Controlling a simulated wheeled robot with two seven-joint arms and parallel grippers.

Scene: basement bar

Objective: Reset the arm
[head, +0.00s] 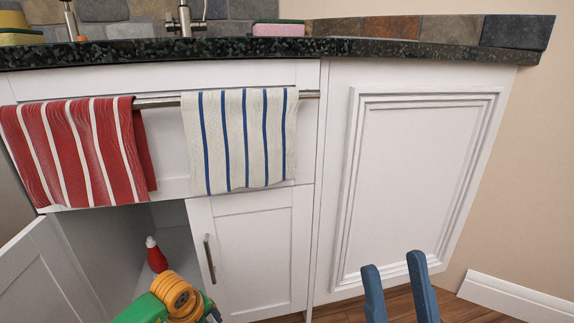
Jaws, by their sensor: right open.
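My right gripper (398,272) shows at the bottom right of the head view, with two blue fingers pointing up and a gap between them. It is open and nothing is between the fingers. It is in front of the white cabinet panel (425,185) and the wooden floor. The rest of the right arm is out of the picture. My left gripper is not in view.
A cabinet door (50,275) stands open at the lower left. A red bottle (156,258) stands inside, near a green and orange object (172,300). A red striped towel (75,150) and a blue striped towel (240,140) hang below the dark counter (230,48).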

